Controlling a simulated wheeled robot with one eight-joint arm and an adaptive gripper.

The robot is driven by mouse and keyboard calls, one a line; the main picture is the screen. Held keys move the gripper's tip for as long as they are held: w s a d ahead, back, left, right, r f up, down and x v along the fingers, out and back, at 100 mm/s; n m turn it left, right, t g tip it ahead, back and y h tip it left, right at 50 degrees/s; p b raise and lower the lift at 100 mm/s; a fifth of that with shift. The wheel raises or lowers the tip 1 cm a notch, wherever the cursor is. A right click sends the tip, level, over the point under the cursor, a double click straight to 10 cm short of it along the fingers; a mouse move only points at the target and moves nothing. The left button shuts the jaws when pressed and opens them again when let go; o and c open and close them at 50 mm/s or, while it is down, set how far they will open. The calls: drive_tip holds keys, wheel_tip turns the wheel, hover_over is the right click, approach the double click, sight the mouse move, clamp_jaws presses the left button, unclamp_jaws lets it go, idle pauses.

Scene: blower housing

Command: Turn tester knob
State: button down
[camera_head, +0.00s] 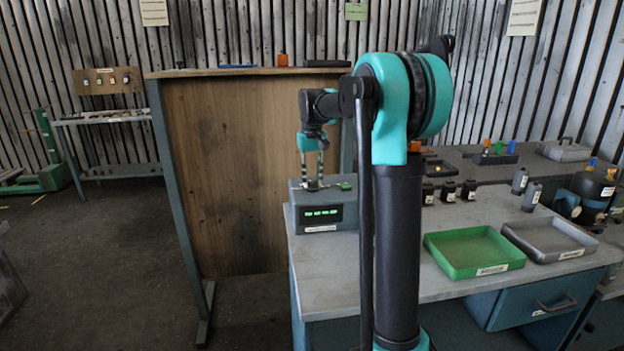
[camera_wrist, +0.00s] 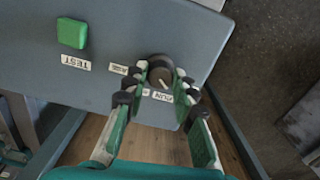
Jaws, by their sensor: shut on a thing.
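The tester (camera_head: 322,214) is a grey box with a green lit display, standing at the left end of the workbench. In the wrist view its top panel (camera_wrist: 110,35) shows a round dark knob (camera_wrist: 160,68) with a pale pointer line. Labels sit below the knob; one reads RUN, and another is partly hidden by a finger. A green square button (camera_wrist: 72,33) with a TEST label is to the left. My gripper (camera_wrist: 160,80) has its fingers on either side of the knob, shut on it. In the head view my gripper (camera_head: 314,182) points down onto the tester's top.
A green tray (camera_head: 474,272) and a grey tray (camera_head: 590,256) lie on the workbench (camera_head: 390,262). Several small dark bottles stand behind them. A tall wooden panel (camera_head: 225,170) stands left of the bench. Floor at the far left is open.

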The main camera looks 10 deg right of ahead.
sight(312, 181)
drive_tip(key=shift+n, duration=1.7)
drive_tip(key=c, duration=1.2)
unclamp_jaws()
drive_tip(key=shift+r, duration=0.1)
wheel_tip(312, 181, up, 12)
drive_tip(key=shift+f, duration=0.1)
